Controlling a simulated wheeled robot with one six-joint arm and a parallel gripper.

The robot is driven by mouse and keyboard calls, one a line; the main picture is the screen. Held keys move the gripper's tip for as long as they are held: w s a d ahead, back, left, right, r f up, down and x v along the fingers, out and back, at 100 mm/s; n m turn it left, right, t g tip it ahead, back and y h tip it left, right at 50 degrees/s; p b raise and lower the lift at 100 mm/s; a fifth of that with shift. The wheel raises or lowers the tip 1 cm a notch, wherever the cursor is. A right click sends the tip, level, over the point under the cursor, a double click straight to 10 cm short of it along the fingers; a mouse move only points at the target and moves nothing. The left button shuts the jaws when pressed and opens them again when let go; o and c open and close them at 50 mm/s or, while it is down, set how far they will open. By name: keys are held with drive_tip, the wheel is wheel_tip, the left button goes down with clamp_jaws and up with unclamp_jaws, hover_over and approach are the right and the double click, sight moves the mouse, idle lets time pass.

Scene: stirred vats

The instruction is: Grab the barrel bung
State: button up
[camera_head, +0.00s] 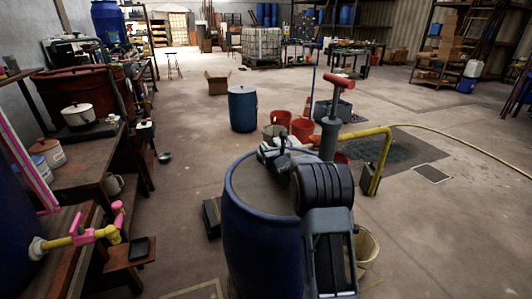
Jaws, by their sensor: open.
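A large blue barrel (262,250) stands upright in the foreground, with a grey-brown top (250,183) inside a blue rim. My arm reaches in from the lower right over the barrel. My gripper (272,152) is open near the far edge of the barrel's top. I cannot make out a barrel bung; it is too small to tell or hidden behind my gripper and arm. Whether the gripper touches anything cannot be told. A second blue barrel (242,110) stands farther back on the floor.
Red buckets (302,128) and a grey pump with a red handle (331,125) stand behind the barrel. A yellow pipe (380,165) rises at the right. A cream bucket (366,247) is beside the barrel. Workbenches (90,165) line the left; the middle floor is mostly clear.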

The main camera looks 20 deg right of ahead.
sight(266, 145)
drive_tip(key=shift+w, duration=1.75)
drive_tip(key=shift+c, duration=0.5)
clamp_jaws()
